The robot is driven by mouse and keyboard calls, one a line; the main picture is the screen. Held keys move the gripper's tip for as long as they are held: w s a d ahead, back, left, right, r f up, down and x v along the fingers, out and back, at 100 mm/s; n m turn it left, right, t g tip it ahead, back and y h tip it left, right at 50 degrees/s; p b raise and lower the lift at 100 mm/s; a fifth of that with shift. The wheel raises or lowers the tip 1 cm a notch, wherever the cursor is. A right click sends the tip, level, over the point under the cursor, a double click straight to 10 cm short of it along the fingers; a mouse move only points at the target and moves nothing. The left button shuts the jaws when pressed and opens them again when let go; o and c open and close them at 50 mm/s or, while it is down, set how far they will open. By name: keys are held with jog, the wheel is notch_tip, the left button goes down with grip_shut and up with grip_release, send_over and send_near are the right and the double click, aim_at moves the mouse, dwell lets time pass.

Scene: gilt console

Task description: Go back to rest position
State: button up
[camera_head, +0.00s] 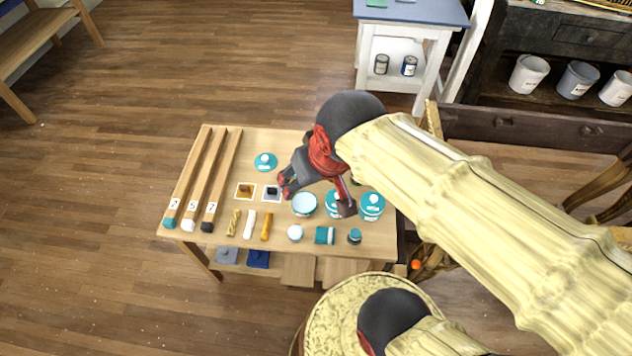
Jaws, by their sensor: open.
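My gripper (316,197) is at the end of my arm, which comes in from the right. It is over the right half of a small wooden table (228,258). Its fingers are apart and I see nothing held between them. One finger is by a framed dark square (272,193), the other by the teal-labelled jars (371,206). I cannot tell its height above the table. The gripper and arm hide part of the tabletop.
Three numbered wooden bars (192,180) lie at the table's left. A white side table (398,60) and dark cabinet (540,45) are behind.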

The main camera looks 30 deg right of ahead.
jog(key=s+r, duration=0.2)
jog(key=s, duration=0.1)
jog(key=shift+s+n+t, duration=0.1)
jog(key=shift+n+t, duration=0.2)
jog(key=shift+n, duration=0.1)
